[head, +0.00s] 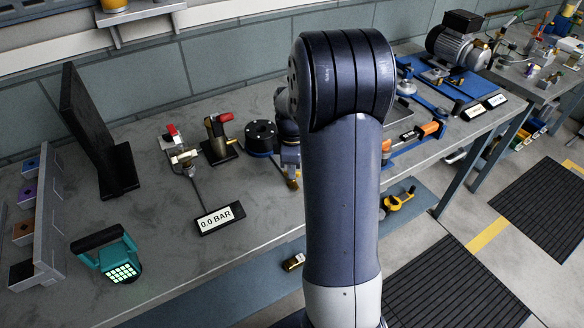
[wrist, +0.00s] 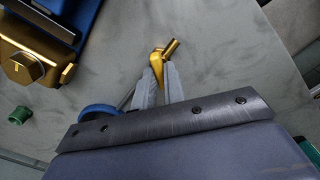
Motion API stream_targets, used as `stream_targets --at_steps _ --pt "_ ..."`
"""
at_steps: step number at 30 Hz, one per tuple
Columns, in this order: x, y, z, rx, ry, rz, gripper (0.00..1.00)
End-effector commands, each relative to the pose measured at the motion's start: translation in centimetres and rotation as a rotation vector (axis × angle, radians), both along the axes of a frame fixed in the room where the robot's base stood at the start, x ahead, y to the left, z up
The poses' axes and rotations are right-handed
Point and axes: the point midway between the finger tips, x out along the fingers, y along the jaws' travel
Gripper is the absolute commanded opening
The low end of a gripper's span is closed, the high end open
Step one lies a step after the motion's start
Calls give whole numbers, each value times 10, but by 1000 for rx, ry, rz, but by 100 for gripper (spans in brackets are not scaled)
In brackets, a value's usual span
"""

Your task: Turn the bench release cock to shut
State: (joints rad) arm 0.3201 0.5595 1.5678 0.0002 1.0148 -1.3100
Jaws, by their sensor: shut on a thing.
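In the wrist view my gripper (wrist: 160,78) is shut on a small brass-coloured piece (wrist: 155,61) with a bent body and a short round stub pointing up and right. In the head view the end of my arm is largely hidden behind my own arm link, and a small brass piece (head: 293,184) shows beside it near the bench's front edge. Two fittings with red handles stand on the bench, one silver (head: 183,157) and one dark (head: 219,140). I cannot tell which thing is the release cock, nor its position.
A display (head: 220,218) reading 0.0 BAR lies on the grey bench. A black upright panel (head: 96,130) and a teal lamp (head: 108,252) are at left. A motor unit (head: 457,47) stands at right.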

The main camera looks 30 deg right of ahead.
Motion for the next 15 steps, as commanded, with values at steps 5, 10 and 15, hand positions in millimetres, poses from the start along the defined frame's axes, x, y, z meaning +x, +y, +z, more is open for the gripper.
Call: stream_targets --at_steps 5,10,15 --pt "0 0 0 -1 -1 -168 0" --pt "0 0 0 -1 -1 -330 0" --pt "0 0 0 -1 -1 -490 0"
